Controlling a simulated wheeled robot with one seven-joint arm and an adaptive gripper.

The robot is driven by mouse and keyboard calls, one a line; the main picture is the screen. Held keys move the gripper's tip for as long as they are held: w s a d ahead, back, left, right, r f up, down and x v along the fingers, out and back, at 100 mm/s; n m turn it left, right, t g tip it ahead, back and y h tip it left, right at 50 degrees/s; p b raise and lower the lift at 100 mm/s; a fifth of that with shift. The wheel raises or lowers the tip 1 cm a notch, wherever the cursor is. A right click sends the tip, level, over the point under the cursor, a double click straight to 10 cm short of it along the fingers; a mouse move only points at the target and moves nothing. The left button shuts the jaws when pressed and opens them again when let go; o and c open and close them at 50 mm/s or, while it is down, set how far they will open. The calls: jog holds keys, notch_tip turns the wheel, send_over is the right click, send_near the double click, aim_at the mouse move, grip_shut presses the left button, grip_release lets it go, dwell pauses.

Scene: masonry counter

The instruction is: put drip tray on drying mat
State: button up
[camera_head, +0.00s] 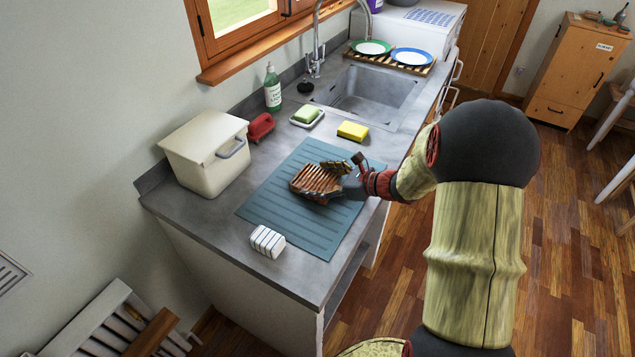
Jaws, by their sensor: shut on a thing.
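The drip tray (312,181) is a small reddish-brown slatted piece over the middle of the drying mat. The drying mat (285,221) is a flat teal, ridged sheet on the grey counter. My gripper (343,184) reaches in from the right and is shut on the right side of the tray, partly hiding it. I cannot tell whether the tray touches the mat or is held just above it.
A white striped block (267,241) stands at the mat's near-left edge. A cream bin (206,153), red object (260,126), soap dish (307,117), yellow sponge (352,131) and green bottle (272,89) stand behind the mat. The sink (371,92) lies beyond.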

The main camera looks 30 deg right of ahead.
jog(key=shift+f, duration=0.1)
jog(key=o, duration=1.3)
